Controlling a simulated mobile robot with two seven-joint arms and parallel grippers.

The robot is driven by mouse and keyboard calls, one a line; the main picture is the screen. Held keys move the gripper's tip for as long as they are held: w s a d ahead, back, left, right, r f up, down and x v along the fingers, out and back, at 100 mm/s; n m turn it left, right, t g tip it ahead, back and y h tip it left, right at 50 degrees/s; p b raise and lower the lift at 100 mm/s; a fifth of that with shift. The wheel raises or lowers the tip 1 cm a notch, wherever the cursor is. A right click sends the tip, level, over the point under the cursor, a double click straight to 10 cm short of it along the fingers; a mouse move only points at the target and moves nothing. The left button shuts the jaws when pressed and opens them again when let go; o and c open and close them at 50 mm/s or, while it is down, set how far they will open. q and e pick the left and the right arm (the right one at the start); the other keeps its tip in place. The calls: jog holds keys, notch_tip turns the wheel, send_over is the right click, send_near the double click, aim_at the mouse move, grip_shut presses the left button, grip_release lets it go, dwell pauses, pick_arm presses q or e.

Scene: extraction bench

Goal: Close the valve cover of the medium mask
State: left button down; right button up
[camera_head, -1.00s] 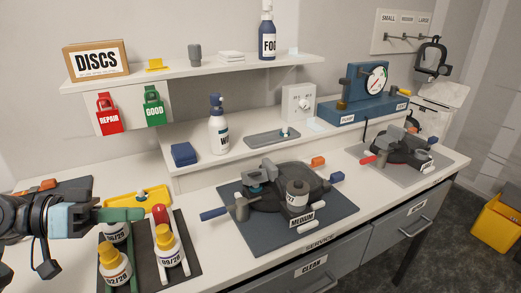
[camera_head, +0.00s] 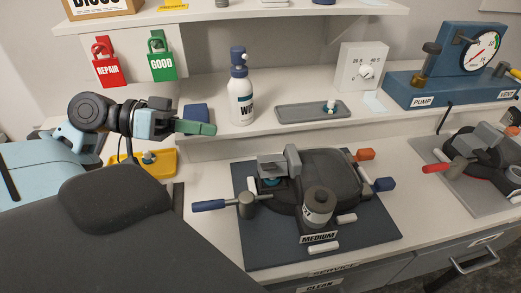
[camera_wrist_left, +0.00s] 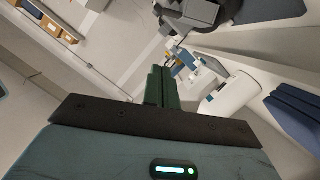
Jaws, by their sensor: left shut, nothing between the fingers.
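The medium mask (camera_head: 335,178) lies on a dark blue mat (camera_head: 270,250) with a "MEDIUM" label. At its left side is a teal valve piece (camera_head: 268,181) under a grey cover piece (camera_head: 278,165), with an upright grey plate beside it. How far the cover is tilted is hard to tell. A blue-handled lever (camera_head: 210,205) sticks out to the left. My left gripper (camera_head: 208,128) has green fingers, shut and empty, up and to the left of the mask and apart from it. Its shut fingers also show in the left wrist view (camera_wrist_left: 162,88). My right gripper is not in view.
A white spray bottle (camera_head: 242,100), a blue block (camera_head: 196,113) and a grey tray (camera_head: 295,113) stand on the raised shelf near my left gripper. A blue pump (camera_head: 440,93) stands at right. Another mask (camera_head: 475,150) lies on a grey mat. A yellow tray (camera_head: 160,165) is at left.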

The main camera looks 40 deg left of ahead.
aim_at(273, 167)
pick_arm(q)
jog(key=w+d+f, duration=0.5)
jog(key=d, duration=0.4)
jog(key=shift+f, duration=0.25)
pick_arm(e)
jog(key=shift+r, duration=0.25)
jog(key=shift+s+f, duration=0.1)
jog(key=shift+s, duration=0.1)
pick_arm(q)
jog(key=shift+w, duration=0.1)
